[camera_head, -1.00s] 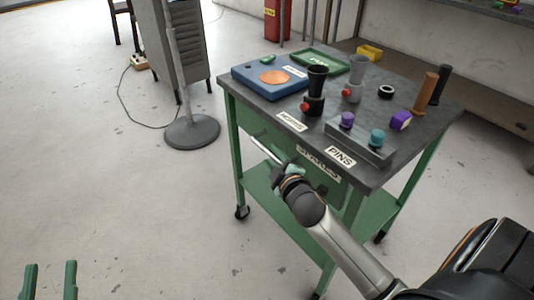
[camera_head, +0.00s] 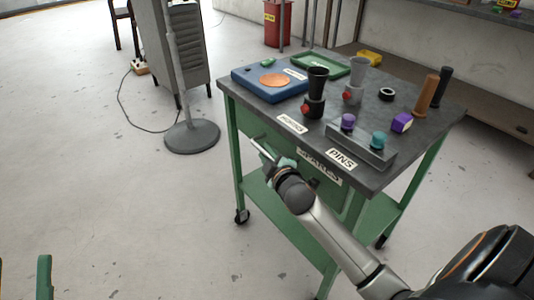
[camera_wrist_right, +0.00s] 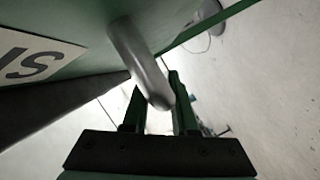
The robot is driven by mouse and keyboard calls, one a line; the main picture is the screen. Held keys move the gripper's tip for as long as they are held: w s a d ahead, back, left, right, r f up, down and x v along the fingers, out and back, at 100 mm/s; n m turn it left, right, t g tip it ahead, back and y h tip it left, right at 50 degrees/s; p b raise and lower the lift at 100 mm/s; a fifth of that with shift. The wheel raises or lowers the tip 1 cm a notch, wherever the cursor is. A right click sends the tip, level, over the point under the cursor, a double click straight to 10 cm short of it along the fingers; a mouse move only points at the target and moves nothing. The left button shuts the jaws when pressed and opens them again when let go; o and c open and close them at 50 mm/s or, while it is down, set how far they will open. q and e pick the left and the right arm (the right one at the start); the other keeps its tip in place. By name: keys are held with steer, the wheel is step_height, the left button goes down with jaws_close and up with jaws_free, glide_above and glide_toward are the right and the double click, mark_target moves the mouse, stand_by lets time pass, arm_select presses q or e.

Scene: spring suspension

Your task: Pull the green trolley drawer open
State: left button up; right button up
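The green trolley (camera_head: 237,150) stands right of centre in the head view. In the right wrist view the grey handle (camera_wrist_right: 143,65) runs between the two green fingers of my right gripper (camera_wrist_right: 158,100). My left gripper (camera_head: 24,280) shows only partly at the lower left, fingers wide apart and empty.
On the trolley top are a blue box (camera_head: 262,88), a green tray (camera_head: 320,63), black and grey funnels, a grey block (camera_head: 360,147) with knobs and a PINS label. A stand with a round base (camera_head: 192,138) is behind left.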

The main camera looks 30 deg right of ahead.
jaws_close()
stand_by(1.0)
